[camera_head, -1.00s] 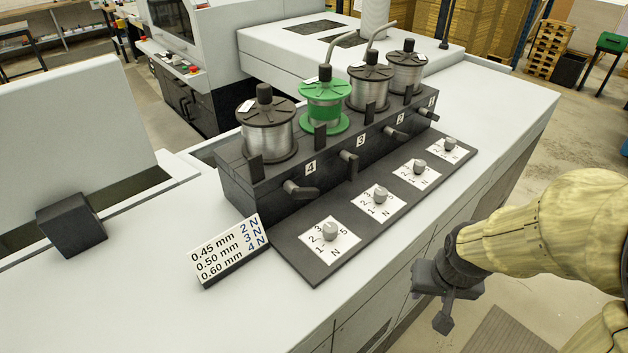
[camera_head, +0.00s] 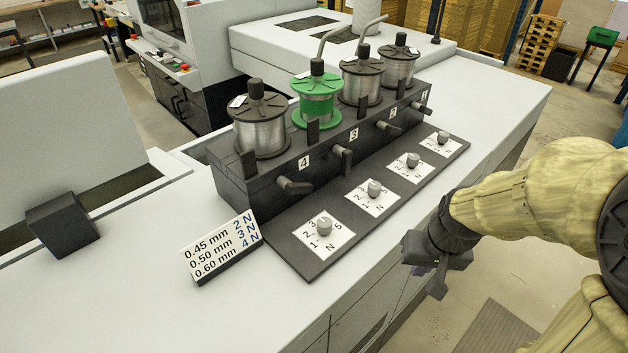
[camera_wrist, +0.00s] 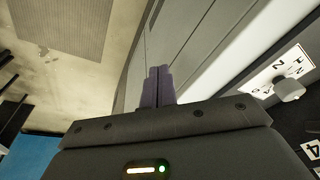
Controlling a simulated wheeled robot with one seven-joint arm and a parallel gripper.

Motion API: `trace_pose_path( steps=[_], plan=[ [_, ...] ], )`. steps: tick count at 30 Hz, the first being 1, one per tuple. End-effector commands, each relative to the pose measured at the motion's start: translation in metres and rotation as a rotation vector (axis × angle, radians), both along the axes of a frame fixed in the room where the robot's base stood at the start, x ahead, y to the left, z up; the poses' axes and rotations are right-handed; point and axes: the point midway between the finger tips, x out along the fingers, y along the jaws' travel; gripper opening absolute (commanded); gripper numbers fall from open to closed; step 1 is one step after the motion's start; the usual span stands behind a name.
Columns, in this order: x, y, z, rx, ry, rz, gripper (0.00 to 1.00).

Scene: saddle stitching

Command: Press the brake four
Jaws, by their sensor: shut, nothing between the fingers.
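The black wire unit (camera_head: 235,190) carries a row of spools. The number 4 label (camera_head: 304,162) is on its front face at the near left end, with a black lever (camera_head: 295,187) just below it pointing right. An upright black tab (camera_head: 248,163) stands in front of the nearest spool (camera_head: 261,135). A dial plate with a grey knob (camera_head: 325,226) lies before that lever. My gripper (camera_head: 437,265) is off the right front edge of the machine, apart from the unit. In the wrist view its fingers (camera_wrist: 157,87) are together and empty; the number 4 label (camera_wrist: 312,150) shows at the right edge.
Labels 3 (camera_head: 354,134) and 2 (camera_head: 393,112) have their own levers; the lever under 3 (camera_head: 344,160) hangs more downward. A green spool (camera_head: 317,98) is second in the row. A wire-size sign (camera_head: 222,247) stands at the near left. Open floor lies below my gripper.

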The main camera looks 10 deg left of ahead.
Motion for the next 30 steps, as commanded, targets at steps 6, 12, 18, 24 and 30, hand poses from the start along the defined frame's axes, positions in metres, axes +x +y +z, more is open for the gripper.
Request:
trace_pose_path(
  steps=[6,12,18,24,30],
  plan=[
    [0.048,0.032,0.029,0.155,0.001,0.108,0.00],
    [0.088,0.071,0.073,0.339,-0.051,0.267,0.00],
    [0.120,0.109,0.130,0.529,-0.171,0.477,0.00],
    [0.134,0.130,0.174,0.648,-0.283,0.635,0.00],
    [0.135,0.134,0.183,0.668,-0.304,0.664,0.00]
  ],
)
